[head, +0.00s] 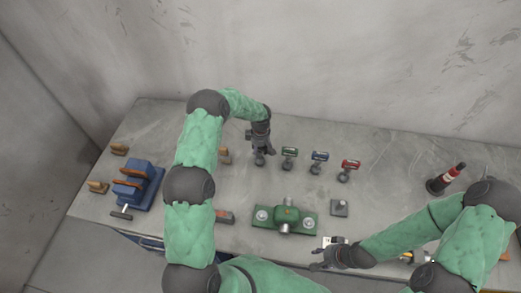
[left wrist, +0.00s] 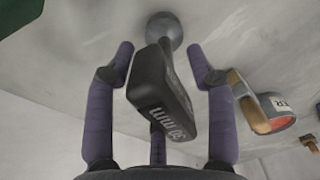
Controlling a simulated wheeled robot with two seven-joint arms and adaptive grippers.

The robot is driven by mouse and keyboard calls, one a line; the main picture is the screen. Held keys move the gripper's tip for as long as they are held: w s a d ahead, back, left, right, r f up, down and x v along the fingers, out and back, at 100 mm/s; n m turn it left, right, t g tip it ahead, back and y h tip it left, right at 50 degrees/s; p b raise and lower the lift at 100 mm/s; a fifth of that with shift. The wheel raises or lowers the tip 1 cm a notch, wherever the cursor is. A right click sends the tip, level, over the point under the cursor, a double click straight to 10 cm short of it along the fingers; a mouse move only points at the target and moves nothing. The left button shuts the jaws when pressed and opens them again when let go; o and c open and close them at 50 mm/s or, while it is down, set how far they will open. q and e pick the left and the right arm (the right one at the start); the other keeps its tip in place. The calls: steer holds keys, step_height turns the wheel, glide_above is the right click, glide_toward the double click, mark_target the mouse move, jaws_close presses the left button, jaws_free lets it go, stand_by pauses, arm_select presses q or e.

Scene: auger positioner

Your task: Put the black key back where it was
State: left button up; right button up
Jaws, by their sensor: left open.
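The black key (left wrist: 158,88), marked "30 mm", lies between the spread fingers of my left gripper (left wrist: 166,65) in the left wrist view. Its grey stem runs to a round grey base (left wrist: 166,27) on the table. The fingers show gaps on both sides of the key. In the head view my left gripper (head: 263,148) is at the left end of a row of keys, largely covering the black one. My right gripper (head: 322,261) is low near the table's front edge, beside a small white item; its finger opening is unclear.
Green (head: 289,152), blue (head: 319,157) and red (head: 350,165) keys stand to the right. A green fixture (head: 284,219) and a grey block (head: 339,207) sit in front. A tan labelled piece (left wrist: 258,105) is near the left gripper.

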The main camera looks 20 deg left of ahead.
arm_select(q)
steer(key=shift+r, duration=0.15)
arm_select(e)
steer(key=shift+r, duration=0.15)
arm_select(q)
steer(key=shift+w+r, duration=0.1)
steer(key=shift+r, duration=0.25)
step_height(320, 180, up, 11)
steer(key=shift+r+b, duration=0.15)
steer(key=shift+b, duration=0.6)
arm_select(e)
steer(key=shift+f, duration=0.9)
